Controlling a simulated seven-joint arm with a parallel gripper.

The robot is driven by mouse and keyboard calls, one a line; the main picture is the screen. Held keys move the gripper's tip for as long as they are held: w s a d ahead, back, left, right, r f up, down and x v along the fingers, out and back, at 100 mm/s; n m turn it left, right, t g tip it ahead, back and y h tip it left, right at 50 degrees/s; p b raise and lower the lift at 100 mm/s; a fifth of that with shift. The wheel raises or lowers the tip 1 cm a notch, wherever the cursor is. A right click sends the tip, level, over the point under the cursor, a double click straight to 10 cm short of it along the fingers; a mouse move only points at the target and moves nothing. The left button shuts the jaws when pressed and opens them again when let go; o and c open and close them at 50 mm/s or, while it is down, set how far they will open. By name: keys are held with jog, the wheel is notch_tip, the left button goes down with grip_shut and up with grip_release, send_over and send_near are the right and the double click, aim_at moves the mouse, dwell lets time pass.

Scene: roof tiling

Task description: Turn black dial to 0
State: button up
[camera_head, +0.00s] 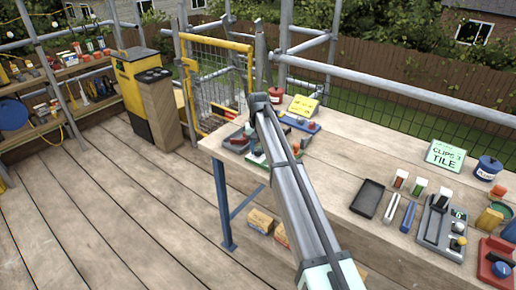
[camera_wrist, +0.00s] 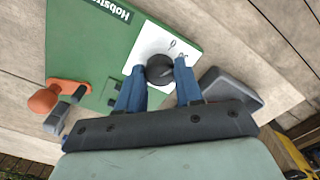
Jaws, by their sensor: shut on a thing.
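The black dial (camera_wrist: 160,70) sits on a white plate (camera_wrist: 150,45) on a green board (camera_wrist: 85,40) lettered "Hobst…", the rest of the word cut off. The wrist view looks down on it. My gripper (camera_wrist: 159,76) has its two blue fingers on either side of the dial, shut on it. Small dark marks show on the white plate near the dial, but no 0 can be read, nor which way the dial points.
An orange-knobbed lever (camera_wrist: 45,98) stands at the board's left edge, and a grey block (camera_wrist: 228,88) is close to the right finger. In the head view the bench holds a black tray (camera_head: 367,198), a green "CLIPS 3 TILE" sign (camera_head: 445,155) and a blue pot (camera_head: 488,168).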

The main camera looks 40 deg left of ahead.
aim_at(258, 150)
jog(key=n, duration=0.5)
jog(key=shift+n, duration=0.3)
dwell(0.4)
jog(key=o, duration=1)
jog(key=shift+o, duration=0.2)
jog(key=shift+r, duration=0.1)
notch_tip(258, 150, up, 14)
dwell(0.3)
